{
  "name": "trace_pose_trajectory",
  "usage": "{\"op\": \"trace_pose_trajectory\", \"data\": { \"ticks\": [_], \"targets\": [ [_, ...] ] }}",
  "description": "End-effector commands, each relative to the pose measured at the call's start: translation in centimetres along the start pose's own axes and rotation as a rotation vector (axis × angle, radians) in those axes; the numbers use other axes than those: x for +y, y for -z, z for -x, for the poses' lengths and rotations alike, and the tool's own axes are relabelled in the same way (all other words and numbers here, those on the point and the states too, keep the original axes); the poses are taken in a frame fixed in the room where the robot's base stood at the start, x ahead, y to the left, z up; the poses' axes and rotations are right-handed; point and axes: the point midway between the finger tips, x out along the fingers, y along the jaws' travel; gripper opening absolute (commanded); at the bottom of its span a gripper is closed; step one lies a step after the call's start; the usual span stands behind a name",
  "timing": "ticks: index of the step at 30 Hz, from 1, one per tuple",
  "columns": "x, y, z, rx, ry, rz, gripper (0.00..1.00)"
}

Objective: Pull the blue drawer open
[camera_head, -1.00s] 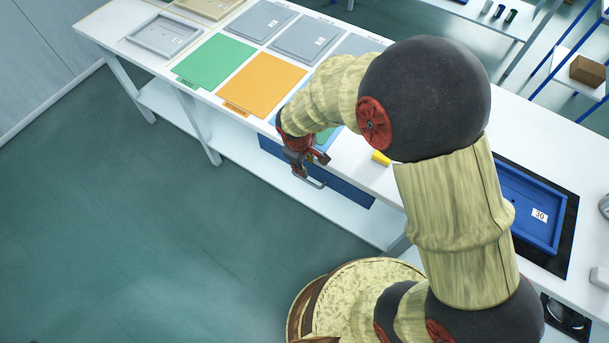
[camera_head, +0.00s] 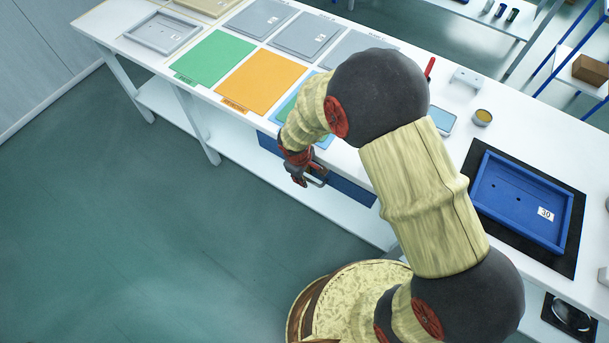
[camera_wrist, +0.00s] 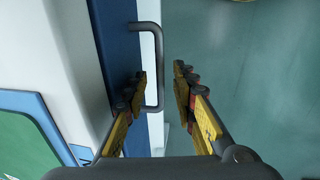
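The blue drawer's front (camera_head: 352,190) is under the white table's near edge, and it also shows in the wrist view (camera_wrist: 116,45). It looks shut. Its grey bar handle (camera_head: 318,181) stands out from the front and shows clearly in the wrist view (camera_wrist: 158,62). My gripper (camera_head: 299,180) is at the handle. In the wrist view my gripper (camera_wrist: 161,85) is open, with the handle's bar between its two fingers. The left finger is on the drawer side and the right finger on the outer side. A gap shows between the bar and the right finger.
The white table (camera_head: 395,195) carries green (camera_head: 214,58) and orange (camera_head: 262,80) panels, grey trays and a blue tray (camera_head: 520,200) on a black mat. My arm crosses above the table. The floor (camera_head: 150,240) in front of the drawer is clear.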

Motion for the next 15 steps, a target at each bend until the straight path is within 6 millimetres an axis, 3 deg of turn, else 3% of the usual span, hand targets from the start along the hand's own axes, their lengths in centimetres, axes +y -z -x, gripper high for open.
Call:
{"op": "trace_pose_trajectory", "data": {
  "ticks": [3,15],
  "targets": [
    [0.02,0.01,0.07,0.000,0.000,0.000,0.27],
    [0.02,0.01,0.09,0.000,0.000,0.000,0.04]
  ]
}}
